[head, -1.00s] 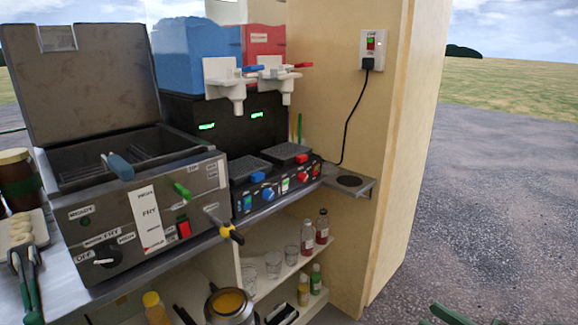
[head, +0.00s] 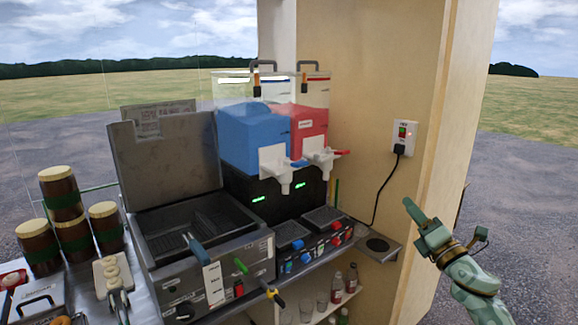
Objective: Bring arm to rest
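My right arm (head: 470,285) is pale green and comes in from the lower right of the head view. Its gripper (head: 412,208) points up and left, in front of the stall's wooden side wall. I see the fingers nearly edge-on, so I cannot tell whether they are open or shut. No object shows in them. My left gripper is not in view.
A fryer (head: 205,265) with a raised lid, a slush machine (head: 255,140) and a small hotplate unit (head: 310,245) stand on the counter. Several brown jars (head: 62,192) stand at left. A wall socket (head: 404,133) has a black cable. Open ground lies right of the wall.

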